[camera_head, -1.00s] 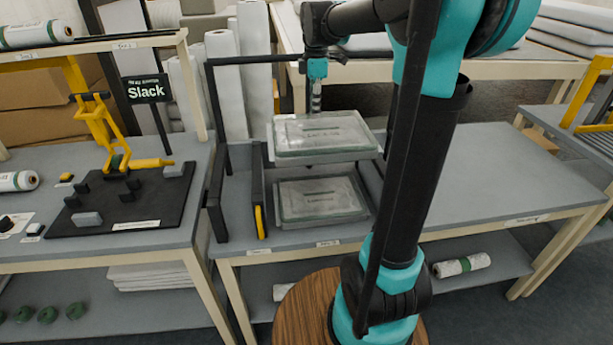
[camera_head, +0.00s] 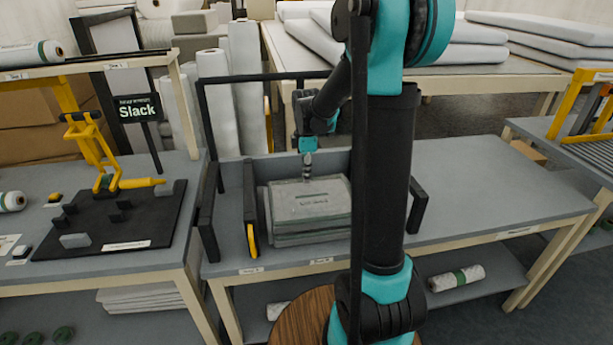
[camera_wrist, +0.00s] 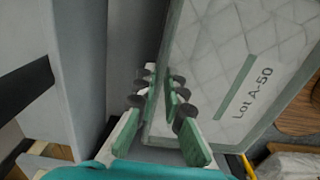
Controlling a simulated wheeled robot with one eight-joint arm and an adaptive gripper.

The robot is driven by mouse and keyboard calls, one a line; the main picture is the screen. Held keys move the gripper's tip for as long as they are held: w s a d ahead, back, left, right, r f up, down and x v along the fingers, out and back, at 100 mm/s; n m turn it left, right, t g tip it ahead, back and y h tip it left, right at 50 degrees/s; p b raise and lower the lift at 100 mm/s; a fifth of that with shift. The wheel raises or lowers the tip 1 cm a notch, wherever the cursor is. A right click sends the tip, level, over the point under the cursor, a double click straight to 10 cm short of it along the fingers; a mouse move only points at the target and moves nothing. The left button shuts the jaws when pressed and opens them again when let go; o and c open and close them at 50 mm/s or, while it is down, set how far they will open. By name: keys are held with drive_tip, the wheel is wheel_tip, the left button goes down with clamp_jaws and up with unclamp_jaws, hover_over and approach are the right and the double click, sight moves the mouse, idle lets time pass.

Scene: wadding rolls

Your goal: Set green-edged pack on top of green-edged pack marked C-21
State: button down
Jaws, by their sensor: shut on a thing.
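The held pack (camera_head: 325,193) is a pale quilted slab with green-grey edges and a label strip on top. In the wrist view its face (camera_wrist: 215,60) reads "Lot A-50" beside a green bar. My gripper (camera_head: 307,174) is shut on the far edge of this pack; its finger pads (camera_wrist: 160,90) also show in the wrist view. The lower pack (camera_head: 305,240) lies flat on the bench directly below, with its front edge showing. The two look stacked with little or no gap; I cannot tell whether they fully touch. The lower pack's marking is hidden under the upper one.
Black upright dividers (camera_head: 249,205) stand close on the left of the stack, and another (camera_head: 417,209) stands on the right. A low back wall is behind. The grey bench (camera_head: 490,190) is clear to the right. A "Slack" sign (camera_head: 138,109) stands at left.

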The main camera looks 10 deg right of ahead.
drive_tip(key=shift+f, duration=0.25)
drive_tip(key=shift+f, duration=0.15)
drive_tip(key=shift+f, duration=0.2)
drive_tip(key=c, duration=1.6)
unclamp_jaws()
drive_tip(key=shift+r, duration=0.1)
wheel_tip(320, 180, up, 13)
drive_tip(key=shift+f, duration=0.2)
